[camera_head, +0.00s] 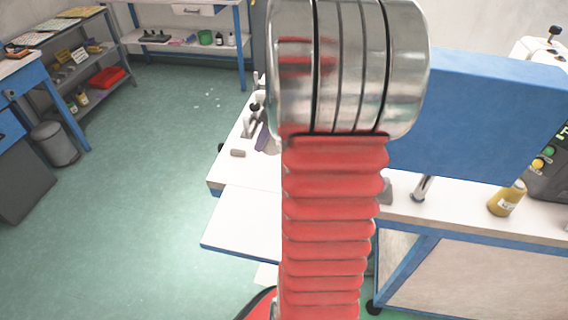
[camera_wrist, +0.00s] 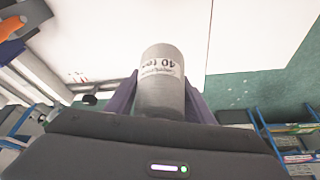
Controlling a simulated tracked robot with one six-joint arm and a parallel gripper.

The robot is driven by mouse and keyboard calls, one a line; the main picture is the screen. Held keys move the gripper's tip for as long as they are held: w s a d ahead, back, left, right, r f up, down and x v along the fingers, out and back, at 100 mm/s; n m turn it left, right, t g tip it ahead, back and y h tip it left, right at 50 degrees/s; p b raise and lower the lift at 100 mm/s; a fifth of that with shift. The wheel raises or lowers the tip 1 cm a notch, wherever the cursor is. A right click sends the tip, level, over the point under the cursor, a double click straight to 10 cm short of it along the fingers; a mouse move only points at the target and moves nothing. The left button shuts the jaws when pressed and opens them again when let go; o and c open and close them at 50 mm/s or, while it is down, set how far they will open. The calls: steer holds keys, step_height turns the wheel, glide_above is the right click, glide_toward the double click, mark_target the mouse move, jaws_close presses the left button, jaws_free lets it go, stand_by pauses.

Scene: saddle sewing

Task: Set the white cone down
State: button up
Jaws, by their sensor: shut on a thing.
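The white cone (camera_wrist: 163,70) looks pale grey in the wrist view and carries a printed label with "40" upside down. My gripper (camera_wrist: 160,92) is shut on it, with a dark purple finger on each side. The cone is held over or at a white tabletop (camera_wrist: 105,30); I cannot tell whether its end touches the surface. A small purple part beside the arm may be a fingertip.
A yellow cone (camera_head: 507,199) stands on the bench at the right, near a blue machine body (camera_head: 480,115). A lower white leaf (camera_head: 240,225) juts out there. An orange object (camera_wrist: 22,18) shows in the wrist view.

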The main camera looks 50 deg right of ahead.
mark_target(268, 147)
steer(key=shift+f, duration=2.3)
steer(key=shift+f, duration=1.85)
steer(key=o, duration=1.2)
steer(key=shift+f, duration=0.1)
steer(key=v, duration=1.2)
